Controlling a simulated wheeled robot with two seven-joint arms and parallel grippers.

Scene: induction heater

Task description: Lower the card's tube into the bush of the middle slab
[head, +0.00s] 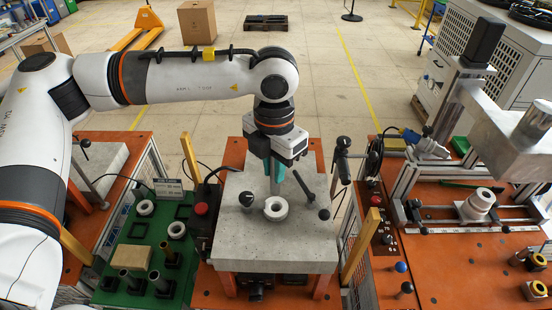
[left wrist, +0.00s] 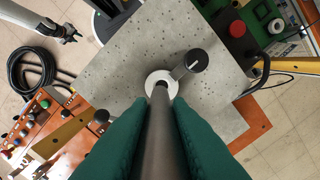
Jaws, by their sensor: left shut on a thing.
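The middle slab (head: 240,240) is a speckled grey block, with a pale ring-shaped bush (head: 275,209) on top. My left gripper (head: 277,172) points down above the slab, its green fingers shut on a grey tube (head: 276,186). In the left wrist view the tube (left wrist: 161,125) runs between the fingers towards the bush (left wrist: 153,78), overlapping its ring. The head view shows the tube's lower end close to the bush; I cannot tell whether it has entered. A small card (head: 168,188) stands at the green tray; its print is unreadable. What looks like my right gripper (left wrist: 68,32) is small, its jaws unclear.
A black clamp knob (left wrist: 196,61) stands close beside the bush; other black knobs (head: 308,195) rise on the right. A red button (head: 200,208) is left of the slab. The green tray (head: 120,297) holds tubes and rings. An orange bench (head: 450,270) is right.

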